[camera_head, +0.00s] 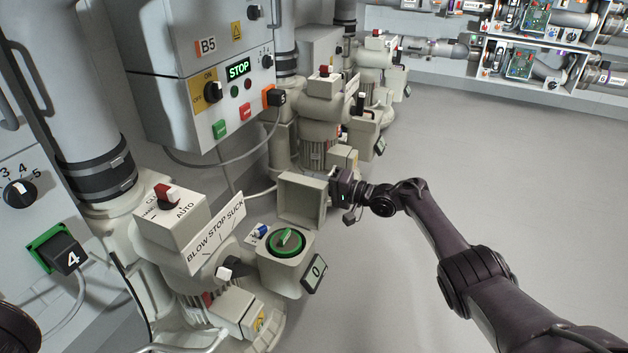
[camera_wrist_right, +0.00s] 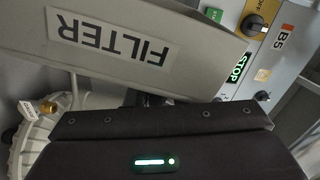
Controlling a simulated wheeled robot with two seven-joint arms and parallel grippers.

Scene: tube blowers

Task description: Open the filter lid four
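The filter lid (camera_head: 303,198) of the nearest blower stands raised, roughly upright, above its filter box (camera_head: 285,272). The fingertips are hidden there, so I cannot tell whether the gripper is open or shut. My left gripper is not in view.
A plug marked 4 (camera_head: 66,253) is at the left. The BLOW STOP SUCK plate (camera_head: 216,229) and a black-and-white lever (camera_head: 232,270) stand left of the box. A small display (camera_head: 315,272) reads 0. The B5 cabinet (camera_head: 200,75) shows STOP. Grey floor is clear at right.

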